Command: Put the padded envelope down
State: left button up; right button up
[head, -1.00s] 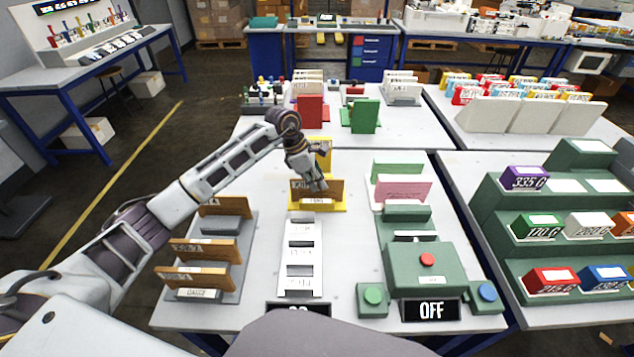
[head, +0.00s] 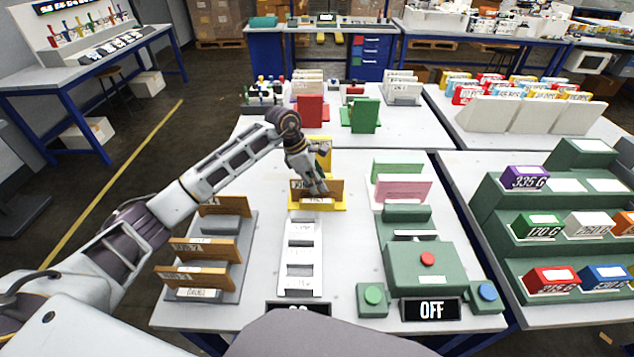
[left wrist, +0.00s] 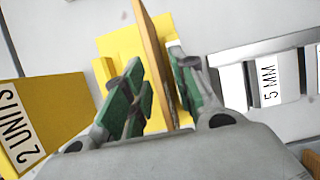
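The brown padded envelope (head: 330,187) stands upright in a yellow holder (head: 340,207) at the middle of the near table. My left gripper (head: 317,187) is over the envelope's top edge. In the left wrist view, the envelope (left wrist: 152,55) runs between the two green finger pads of the left gripper (left wrist: 155,92). The pads are spread, with a gap showing on the left side of the envelope, so the gripper looks open around it. The envelope's lower part is hidden by the holder's front. My right gripper is not in view.
A grey rack (head: 233,257) with brown envelopes stands at the left. A white slotted rack (head: 301,285) is in front of the yellow holder. A green machine (head: 425,277) with an OFF sign stands at the right. Bare tabletop shows between them.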

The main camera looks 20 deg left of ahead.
pick_arm(q)
jog(key=shift+a+r, duration=0.2)
jog(key=shift+r, duration=0.35)
jog(key=v, duration=1)
jog(key=shift+s+a+r, duration=0.1)
jog(key=shift+a+r, duration=0.05)
jog(key=shift+r, duration=0.3)
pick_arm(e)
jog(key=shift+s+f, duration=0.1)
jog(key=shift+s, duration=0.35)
